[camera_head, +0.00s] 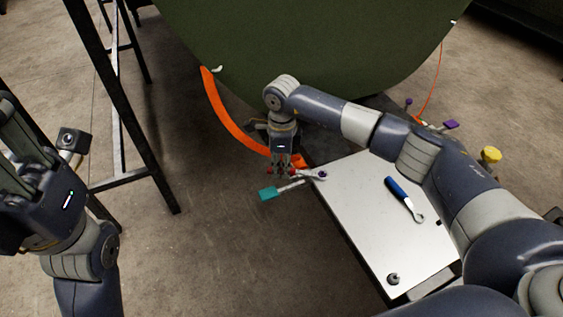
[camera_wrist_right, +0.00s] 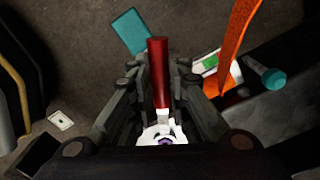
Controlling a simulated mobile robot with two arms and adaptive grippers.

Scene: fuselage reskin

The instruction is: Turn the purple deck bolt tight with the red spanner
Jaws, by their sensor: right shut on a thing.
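My right gripper (camera_head: 284,171) is shut on the red spanner's handle, above the left edge of the white deck (camera_head: 375,225). In the right wrist view the red handle (camera_wrist_right: 158,72) lies between the fingers. The spanner's pale metal head (camera_head: 314,174) reaches onto the deck edge. The purple deck bolt (camera_head: 323,174) shows at this head, and in the wrist view a bit of the bolt (camera_wrist_right: 165,141) shows inside the ring end. The view does not show how deep it sits. My left gripper (camera_head: 22,150) is at the left, away from the deck; its fingers are partly cut off.
A blue-handled spanner (camera_head: 402,197) lies on the deck, with a dark bolt (camera_head: 393,279) near its front edge. A teal-handled tool (camera_head: 269,193) is just left of the deck. An orange strip (camera_head: 230,120) curves behind my gripper. The green fuselage (camera_head: 330,45) hangs above. A yellow knob (camera_head: 491,155) stands right.

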